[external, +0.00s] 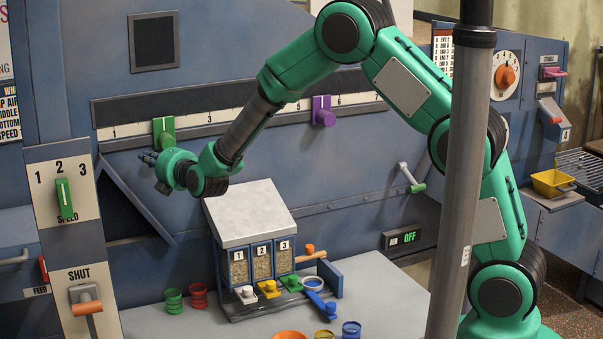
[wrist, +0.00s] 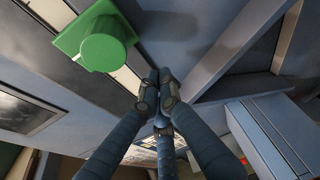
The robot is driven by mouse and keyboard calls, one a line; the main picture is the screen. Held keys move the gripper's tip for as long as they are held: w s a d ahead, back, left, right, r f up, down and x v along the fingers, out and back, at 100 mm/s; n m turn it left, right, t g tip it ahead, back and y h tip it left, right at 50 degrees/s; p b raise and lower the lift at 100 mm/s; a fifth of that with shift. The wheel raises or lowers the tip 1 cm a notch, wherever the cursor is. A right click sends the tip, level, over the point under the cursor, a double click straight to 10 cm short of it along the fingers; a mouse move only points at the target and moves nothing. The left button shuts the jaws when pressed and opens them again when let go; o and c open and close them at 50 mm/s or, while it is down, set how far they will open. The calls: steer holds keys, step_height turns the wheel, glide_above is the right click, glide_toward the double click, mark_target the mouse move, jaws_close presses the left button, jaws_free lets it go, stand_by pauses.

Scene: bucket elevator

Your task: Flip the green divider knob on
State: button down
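The green divider knob (external: 163,132) sits on a numbered horizontal rail, between the marks 1 and 3. In the wrist view the green knob (wrist: 105,52) shows large at upper left, with a round post on a square plate. My gripper (external: 149,157) is just below the knob and slightly left of it, in front of the blue panel. In the wrist view the fingertips of my gripper (wrist: 160,88) meet, with nothing seen between them. They look apart from the knob.
A purple knob (external: 323,111) sits farther right on the same rail. A green speed lever (external: 65,199) is at left. A slanted dark opening (external: 130,205) lies below my gripper.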

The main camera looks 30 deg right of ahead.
steer(key=d, duration=0.1)
steer(key=d+r, duration=0.1)
steer(key=d, duration=0.1)
steer(key=shift+s+d, duration=0.1)
steer(key=shift+d, duration=0.05)
stand_by(0.4)
steer(key=d+b, duration=0.8)
steer(key=d, duration=1.5)
steer(key=shift+b, duration=0.35)
steer(key=shift+a+f, duration=0.1)
steer(key=shift+a, duration=0.05)
